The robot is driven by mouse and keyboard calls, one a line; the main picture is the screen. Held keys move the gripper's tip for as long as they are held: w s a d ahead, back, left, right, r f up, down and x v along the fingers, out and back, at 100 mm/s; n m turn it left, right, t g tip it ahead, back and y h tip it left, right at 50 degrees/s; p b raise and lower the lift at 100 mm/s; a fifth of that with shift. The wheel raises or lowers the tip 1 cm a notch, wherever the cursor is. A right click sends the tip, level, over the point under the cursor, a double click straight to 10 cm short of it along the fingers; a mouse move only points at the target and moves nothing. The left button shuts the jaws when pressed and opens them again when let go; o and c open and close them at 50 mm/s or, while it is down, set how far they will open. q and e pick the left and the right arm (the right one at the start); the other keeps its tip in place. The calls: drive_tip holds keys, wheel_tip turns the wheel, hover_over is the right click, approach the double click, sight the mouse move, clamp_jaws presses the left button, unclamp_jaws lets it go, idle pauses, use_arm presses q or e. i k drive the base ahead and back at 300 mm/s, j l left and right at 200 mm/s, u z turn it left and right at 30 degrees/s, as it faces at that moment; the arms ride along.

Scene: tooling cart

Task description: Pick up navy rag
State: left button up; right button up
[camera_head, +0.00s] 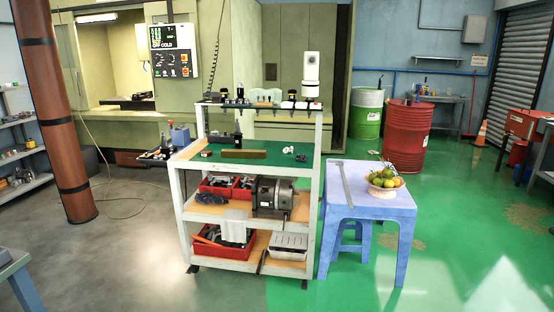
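A small dark navy crumpled cloth, which looks like the navy rag (211,198), lies at the front left of the cart's middle shelf. It sits in front of a red bin (217,190) and to the left of a dark grey motor-like machine (272,198). It is small in the picture, so its folds are hard to make out. The tooling cart (315,195) stands in the middle of the view, some distance ahead. Neither of my grippers is in view.
A light grey cloth (234,228) hangs over the lower shelf's contents. A blue plastic table (385,203) with a fruit bowl (384,180) stands right of the cart. A brown column (53,110) stands at left. The floor before the cart is clear.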

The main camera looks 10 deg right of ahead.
sight(303, 158)
drive_tip(key=i+l+u, duration=0.6)
drive_tip(key=l+u, duration=0.2)
